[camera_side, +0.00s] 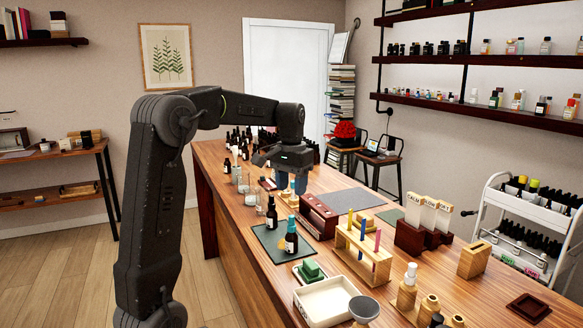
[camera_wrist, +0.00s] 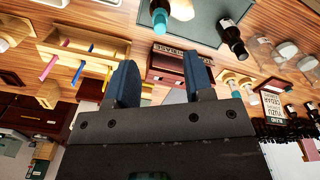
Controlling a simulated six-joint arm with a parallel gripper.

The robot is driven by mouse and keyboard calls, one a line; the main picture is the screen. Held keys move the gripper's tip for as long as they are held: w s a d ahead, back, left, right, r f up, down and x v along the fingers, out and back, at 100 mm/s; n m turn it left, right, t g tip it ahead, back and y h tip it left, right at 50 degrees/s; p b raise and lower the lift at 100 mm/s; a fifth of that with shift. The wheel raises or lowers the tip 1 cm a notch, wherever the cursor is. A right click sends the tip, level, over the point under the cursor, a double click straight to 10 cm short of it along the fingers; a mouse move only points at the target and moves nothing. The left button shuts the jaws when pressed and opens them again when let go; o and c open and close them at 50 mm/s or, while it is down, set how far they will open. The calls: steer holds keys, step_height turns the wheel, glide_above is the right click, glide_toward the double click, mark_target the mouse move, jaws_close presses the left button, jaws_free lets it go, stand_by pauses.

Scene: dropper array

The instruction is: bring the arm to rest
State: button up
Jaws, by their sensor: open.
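My gripper (camera_side: 291,186) hangs over the wooden counter with its blue fingertips pointing down, just behind the dark red box (camera_side: 318,217). In the wrist view my gripper (camera_wrist: 162,78) shows two blue fingers spread apart with nothing held between them. The dark red box (camera_wrist: 165,66) shows beyond the gap.
A wooden rack (camera_side: 363,262) with coloured sticks stands right of the box. A white tray (camera_side: 322,304), a green block (camera_side: 309,269) on a dish and card holders (camera_side: 410,238) stand nearby. Several dark bottles (camera_side: 240,140) crowd the back. A grey mat (camera_side: 352,200) lies clear.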

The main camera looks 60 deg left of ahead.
step_height(320, 180, up, 5)
steer(key=s+d+m+t, duration=0.2)
steer(key=s+d+m, duration=0.15)
steer(key=d, duration=1.05)
steer(key=s+d+f+m+t, duration=0.2)
steer(key=s+d+f+t, duration=0.1)
steer(key=s+d+f, duration=0.5)
steer(key=s+d, duration=0.3)
steer(key=d, duration=0.1)
steer(key=shift+d+t, duration=0.2)
steer(key=shift+t, duration=0.1)
